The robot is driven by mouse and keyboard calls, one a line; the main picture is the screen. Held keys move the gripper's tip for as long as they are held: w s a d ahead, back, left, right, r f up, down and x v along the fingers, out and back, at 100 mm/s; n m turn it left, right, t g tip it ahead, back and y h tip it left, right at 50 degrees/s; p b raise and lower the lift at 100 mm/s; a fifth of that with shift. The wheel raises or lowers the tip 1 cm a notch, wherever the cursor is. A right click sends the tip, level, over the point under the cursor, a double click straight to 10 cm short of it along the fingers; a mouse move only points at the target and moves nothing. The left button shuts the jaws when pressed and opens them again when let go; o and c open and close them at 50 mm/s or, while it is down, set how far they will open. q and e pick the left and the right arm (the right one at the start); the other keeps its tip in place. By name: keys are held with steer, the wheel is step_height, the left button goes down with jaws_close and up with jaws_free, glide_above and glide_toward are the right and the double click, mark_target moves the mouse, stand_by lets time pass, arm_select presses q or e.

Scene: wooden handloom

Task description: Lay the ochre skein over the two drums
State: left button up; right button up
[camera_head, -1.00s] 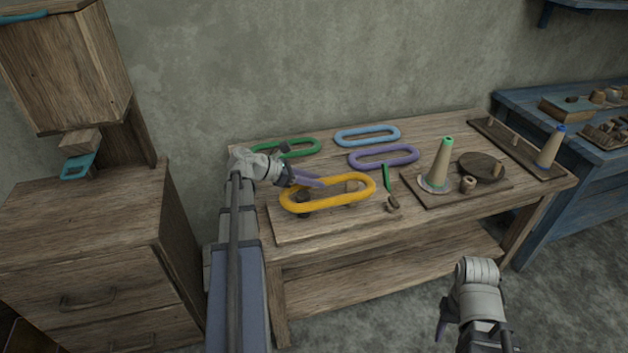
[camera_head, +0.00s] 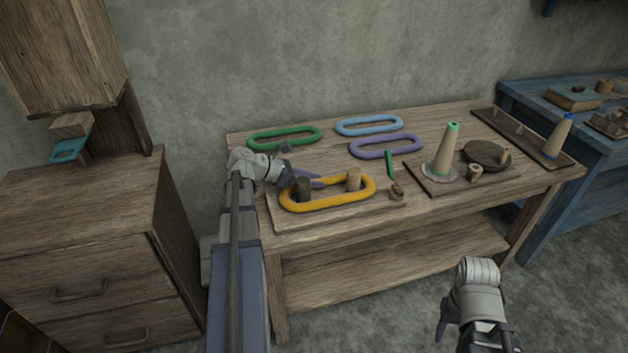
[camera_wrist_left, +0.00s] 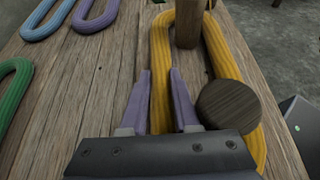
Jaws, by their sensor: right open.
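The ochre skein (camera_head: 325,205) is a long loop low on the front left of the workbench. The dark drum's top (camera_wrist_left: 230,105) is right of the fingers; the light drum (camera_wrist_left: 188,22) is farther off. My right gripper (camera_head: 472,330) is open and empty before the bench.
Green (camera_head: 285,138), light blue (camera_head: 369,126) and purple (camera_head: 386,147) skeins lie at the back of the bench (camera_head: 460,118). A green-tipped cone (camera_head: 447,150) stands right, near a round dark plate (camera_head: 485,155).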

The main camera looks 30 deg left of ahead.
arm_select(q)
steer(key=shift+o, duration=1.3)
steer(key=shift+s+a+r+p, duration=0.1)
steer(key=shift+s+r+p, duration=0.2)
steer(key=shift+s+p, duration=0.1)
steer(key=p+v, duration=0.2)
steer(key=v, duration=0.3)
steer(key=shift+s+a+r, duration=0.1)
steer(key=shift+a, duration=0.05)
steer(key=shift+s+a+r+p, duration=0.2)
steer(key=shift+s+a+p, duration=0.25)
steer(key=shift+s, duration=0.05)
